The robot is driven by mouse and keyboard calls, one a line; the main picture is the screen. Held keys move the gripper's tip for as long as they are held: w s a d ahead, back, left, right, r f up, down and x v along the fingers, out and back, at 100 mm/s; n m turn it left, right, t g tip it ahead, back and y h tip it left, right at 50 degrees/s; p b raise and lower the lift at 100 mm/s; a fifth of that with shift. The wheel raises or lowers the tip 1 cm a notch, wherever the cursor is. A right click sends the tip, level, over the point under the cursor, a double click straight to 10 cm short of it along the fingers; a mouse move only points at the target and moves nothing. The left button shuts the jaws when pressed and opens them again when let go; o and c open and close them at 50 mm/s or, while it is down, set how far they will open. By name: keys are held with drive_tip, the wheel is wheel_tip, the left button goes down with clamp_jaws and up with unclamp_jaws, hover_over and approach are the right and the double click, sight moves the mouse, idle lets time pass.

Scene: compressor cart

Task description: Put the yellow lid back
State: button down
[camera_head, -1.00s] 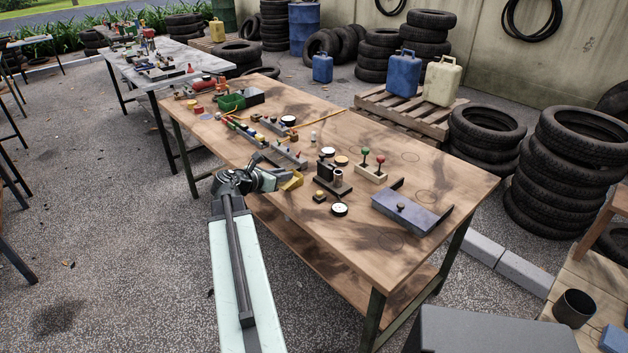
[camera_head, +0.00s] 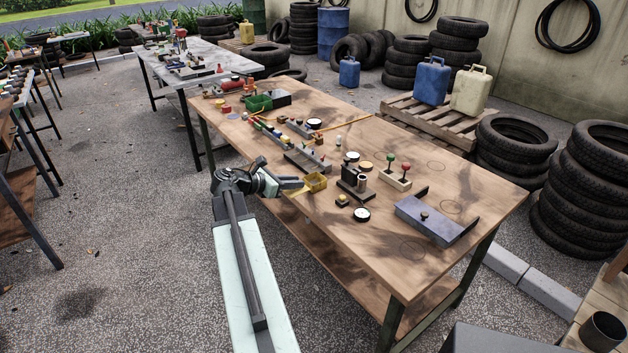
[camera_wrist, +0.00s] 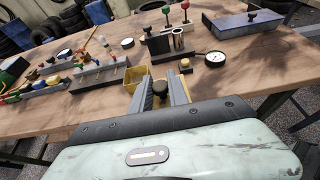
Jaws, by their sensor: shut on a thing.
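A yellow piece, which I take to be the yellow lid (camera_head: 315,182), is at my gripper's tip by the table's front edge in the head view. In the wrist view the lid (camera_wrist: 139,92) shows beyond and left of the fingers, partly hidden by them. My gripper (camera_wrist: 161,95) is shut, with a dark round knob between its fingers. In the head view my gripper (camera_head: 292,185) reaches in from the left. I cannot tell whether the lid touches the tabletop.
On the wooden table (camera_head: 330,235), a dark block with posts (camera_head: 356,181), a gauge (camera_head: 362,214) and a small yellow-topped block (camera_head: 343,200) stand close to the right. A blue-grey box (camera_head: 428,220) is farther right. A rack of small parts (camera_head: 305,161) stands behind the gripper.

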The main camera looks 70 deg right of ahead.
drive_tip(key=d, duration=0.5)
drive_tip(key=s+d+f+b, duration=0.1)
drive_tip(key=d, duration=0.9)
drive_tip(key=shift+s+f, duration=0.15)
drive_tip(key=shift+f, duration=0.1)
drive_tip(key=shift+d, duration=0.65)
drive_tip(key=f+b, duration=0.4)
drive_tip(key=shift+a, duration=0.2)
drive_tip(key=shift+r, duration=0.2)
drive_tip(key=shift+f+b, duration=0.6)
drive_tip(key=c, duration=1.3)
unclamp_jaws()
drive_tip(key=shift+r, duration=0.1)
